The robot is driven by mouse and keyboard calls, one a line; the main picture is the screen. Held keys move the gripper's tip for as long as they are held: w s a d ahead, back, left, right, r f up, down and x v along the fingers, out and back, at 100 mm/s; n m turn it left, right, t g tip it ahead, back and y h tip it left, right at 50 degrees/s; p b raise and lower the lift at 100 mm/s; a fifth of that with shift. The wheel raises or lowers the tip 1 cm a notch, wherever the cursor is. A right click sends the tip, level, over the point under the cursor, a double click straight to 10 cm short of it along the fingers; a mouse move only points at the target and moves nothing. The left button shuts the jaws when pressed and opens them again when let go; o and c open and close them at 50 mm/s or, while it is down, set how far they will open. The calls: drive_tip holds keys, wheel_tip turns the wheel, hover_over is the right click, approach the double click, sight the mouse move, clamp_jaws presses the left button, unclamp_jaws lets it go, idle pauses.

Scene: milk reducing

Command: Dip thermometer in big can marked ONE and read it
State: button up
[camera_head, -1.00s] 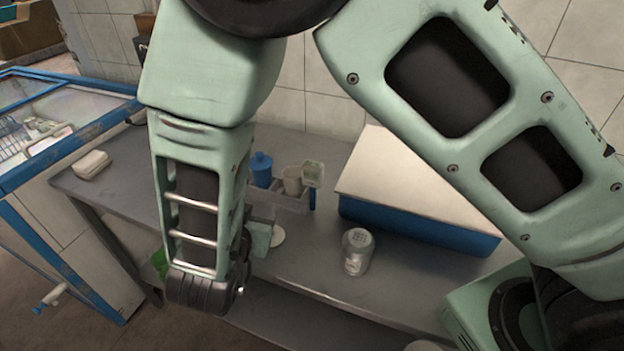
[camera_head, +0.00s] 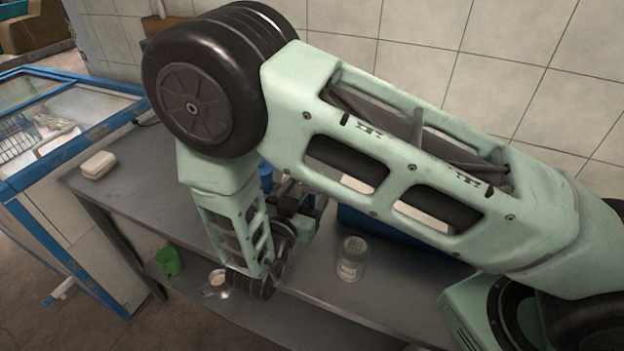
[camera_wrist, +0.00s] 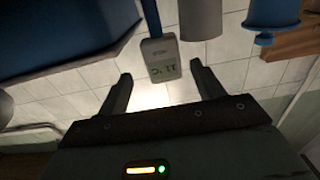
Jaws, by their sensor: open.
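In the wrist view the thermometer (camera_wrist: 162,58) shows as a grey box with a small display and a blue stem (camera_wrist: 150,16). The view is upside down and the digits are too small to read surely. My gripper (camera_wrist: 160,69) is open, its two fingers on either side of the display, apparently not touching it. In the head view my arm hides the thermometer and most of my gripper. I cannot make out a big can marked ONE in either view.
Behind my arm is a blue box (camera_head: 385,226). The wrist view shows a cup (camera_wrist: 200,18) and a blue bottle (camera_wrist: 272,14) beside the thermometer. A green cup (camera_head: 168,262) and metal pot (camera_head: 217,284) sit lower.

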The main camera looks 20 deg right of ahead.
drive_tip(key=shift+w+d, duration=0.4)
drive_tip(key=shift+w, duration=0.05)
drive_tip(key=p+x, duration=0.1)
drive_tip(key=x, duration=0.1)
drive_tip(key=p+x, duration=0.2)
drive_tip(key=x, duration=0.1)
drive_tip(key=shift+w+r, duration=0.25)
drive_tip(key=c, duration=1.2)
drive_tip(key=shift+r, duration=0.15)
